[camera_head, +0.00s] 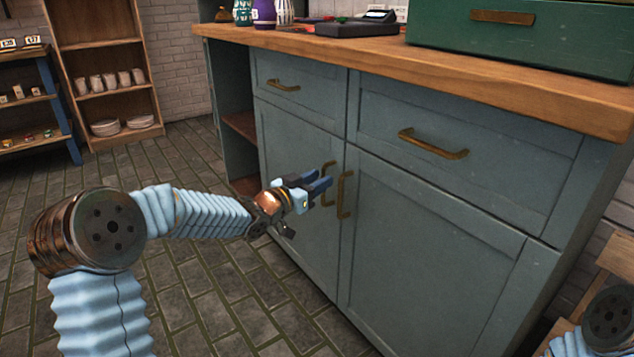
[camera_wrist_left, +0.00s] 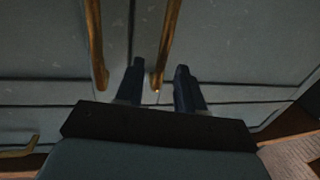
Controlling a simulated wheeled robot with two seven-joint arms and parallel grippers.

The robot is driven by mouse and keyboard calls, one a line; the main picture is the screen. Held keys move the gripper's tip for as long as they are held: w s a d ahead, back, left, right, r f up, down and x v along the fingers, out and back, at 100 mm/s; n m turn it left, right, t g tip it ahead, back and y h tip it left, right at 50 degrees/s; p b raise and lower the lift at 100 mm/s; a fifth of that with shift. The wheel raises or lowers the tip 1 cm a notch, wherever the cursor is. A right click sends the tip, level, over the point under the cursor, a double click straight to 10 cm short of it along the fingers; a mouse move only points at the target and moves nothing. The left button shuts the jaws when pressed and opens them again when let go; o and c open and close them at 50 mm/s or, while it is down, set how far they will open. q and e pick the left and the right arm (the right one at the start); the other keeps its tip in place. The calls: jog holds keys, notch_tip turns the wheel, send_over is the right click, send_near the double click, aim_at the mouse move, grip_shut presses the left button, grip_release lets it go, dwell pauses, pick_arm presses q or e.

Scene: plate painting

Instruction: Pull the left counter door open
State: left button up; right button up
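The left counter door (camera_head: 291,164) is grey-blue and closed, with an upright brass handle (camera_head: 330,164) near its right edge. My left gripper (camera_head: 326,187) is at this handle, in front of the door. In the left wrist view, the handle (camera_wrist_left: 168,42) runs between the two dark fingers of my open gripper (camera_wrist_left: 160,82), with a gap visible on the right side. The fingertips partly hide the handle in the head view. The right door (camera_head: 425,255) is also closed; its handle (camera_head: 346,195) also shows in the left wrist view (camera_wrist_left: 94,45), outside the fingers. My right gripper is out of view.
Two closed drawers with brass handles (camera_head: 433,145) sit above the doors, under the wooden worktop (camera_head: 480,72). A green case (camera_head: 530,45) stands on top. Shelves (camera_head: 108,75) stand at the back left. The tiled floor before the left door is clear except for my arm.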

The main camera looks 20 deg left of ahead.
pick_arm(q)
grip_shut()
dwell(0.5)
